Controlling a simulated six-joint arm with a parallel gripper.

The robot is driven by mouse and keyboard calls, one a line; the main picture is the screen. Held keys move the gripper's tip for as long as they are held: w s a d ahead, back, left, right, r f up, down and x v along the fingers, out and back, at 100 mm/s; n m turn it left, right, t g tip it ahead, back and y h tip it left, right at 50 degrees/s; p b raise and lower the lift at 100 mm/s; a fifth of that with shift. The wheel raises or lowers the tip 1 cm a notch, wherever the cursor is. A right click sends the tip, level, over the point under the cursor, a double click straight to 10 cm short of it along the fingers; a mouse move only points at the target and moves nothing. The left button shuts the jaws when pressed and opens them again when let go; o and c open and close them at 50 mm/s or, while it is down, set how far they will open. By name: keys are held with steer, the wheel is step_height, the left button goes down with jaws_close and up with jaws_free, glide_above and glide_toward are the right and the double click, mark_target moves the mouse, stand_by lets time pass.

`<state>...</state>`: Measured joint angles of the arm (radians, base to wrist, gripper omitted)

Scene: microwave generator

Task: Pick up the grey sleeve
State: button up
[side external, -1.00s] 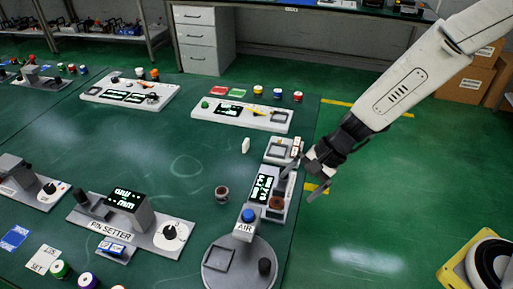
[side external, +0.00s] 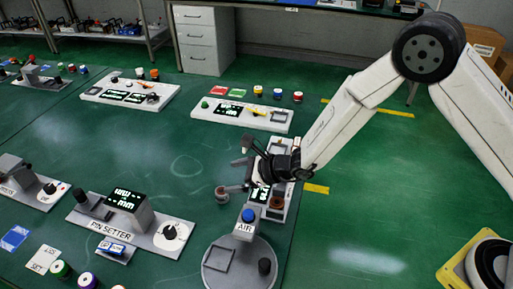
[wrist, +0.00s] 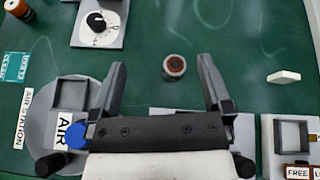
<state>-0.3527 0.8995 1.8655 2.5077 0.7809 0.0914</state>
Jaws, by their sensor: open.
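The grey sleeve (side external: 222,195) is a small upright cylinder with a dark reddish top, standing on the green table left of the device with the lit display. In the wrist view the sleeve (wrist: 175,66) appears between the two fingertips, a little right of centre, touching neither. My gripper (side external: 238,176) is open and empty, with its fingers pointing left toward the sleeve. In the side view the nearer fingertip is just beside the sleeve's top; the exact gap is hard to tell. In the wrist view my gripper (wrist: 162,68) shows both fingers spread wide.
The round grey AIR station (side external: 238,270) with a blue button (side external: 248,215) stands close to the front of my gripper. The lit device (side external: 278,208) lies beneath my gripper. A small white block (wrist: 284,77) lies right of the sleeve in the wrist view.

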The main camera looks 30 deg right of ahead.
mark_target(222, 195)
steer(key=shift+w+a+f+m+t+h, duration=0.1)
steer(key=shift+w+f+m+t+h, duration=0.25)
steer(key=shift+w+f+m+t, duration=0.55)
steer(key=shift+w+f+m+t+h, duration=0.4)
steer(key=shift+w+m, duration=0.2)
steer(key=shift+m, duration=0.6)
steer(key=shift+f, duration=1.95)
steer(key=shift+f, duration=0.85)
steer(key=shift+w+a+f, duration=0.15)
steer(key=shift+w+f, duration=0.05)
steer(key=shift+f, duration=0.25)
steer(key=shift+w+a+f, duration=0.1)
steer(key=shift+w+f, duration=0.1)
steer(key=shift+f, duration=0.25)
steer(key=shift+x, duration=0.95)
